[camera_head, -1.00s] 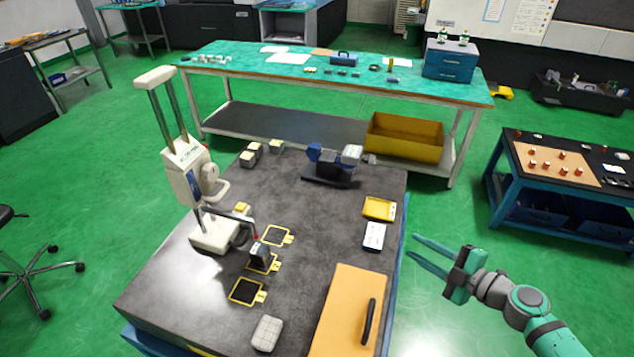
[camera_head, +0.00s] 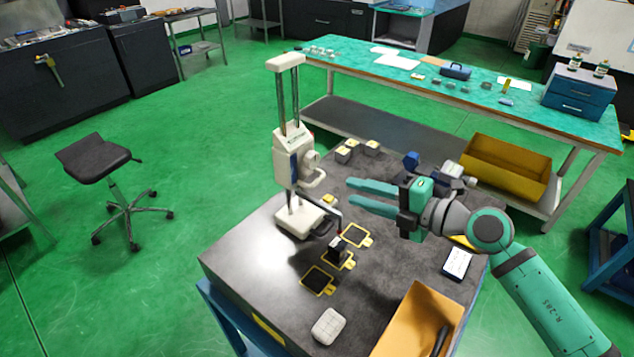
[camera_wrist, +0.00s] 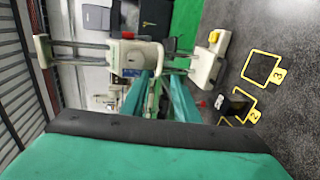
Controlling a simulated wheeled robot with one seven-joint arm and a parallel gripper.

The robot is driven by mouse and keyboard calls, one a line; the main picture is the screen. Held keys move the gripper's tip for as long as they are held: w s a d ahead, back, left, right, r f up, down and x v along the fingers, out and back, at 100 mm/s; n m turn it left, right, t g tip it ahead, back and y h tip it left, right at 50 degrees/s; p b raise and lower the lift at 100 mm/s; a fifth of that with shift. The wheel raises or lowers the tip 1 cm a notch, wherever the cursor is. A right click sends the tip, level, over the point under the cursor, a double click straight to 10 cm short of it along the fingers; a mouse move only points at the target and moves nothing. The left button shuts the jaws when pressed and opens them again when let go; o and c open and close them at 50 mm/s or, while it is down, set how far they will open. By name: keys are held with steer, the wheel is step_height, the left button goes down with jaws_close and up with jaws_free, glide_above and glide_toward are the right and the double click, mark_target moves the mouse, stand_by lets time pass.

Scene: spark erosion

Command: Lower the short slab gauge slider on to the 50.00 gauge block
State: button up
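The white twin-column height gauge (camera_head: 300,219) stands on the dark slab. Its slider (camera_head: 297,163) sits partway up the columns, with a looped handle on its right; the slider also shows in the wrist view (camera_wrist: 138,58). A dark bent arm reaches from the gauge toward a small dark block (camera_head: 337,250) in the middle yellow frame; I cannot tell whether they touch. In the wrist view the block (camera_wrist: 238,104) is at frame "2"; no 50.00 marking is legible. My gripper (camera_head: 349,193) is open and empty, right of the slider, its fingers pointing at the gauge.
Empty yellow frames lie behind (camera_head: 354,236) and in front (camera_head: 318,280) of the block. A light ridged block (camera_head: 328,326) and an orange case (camera_head: 415,325) are at the front. Small blocks (camera_head: 345,154) stand behind the gauge. A white card (camera_head: 457,263) lies at right.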

steer(key=x, duration=1)
steer(key=shift+w, duration=0.1)
jaws_close()
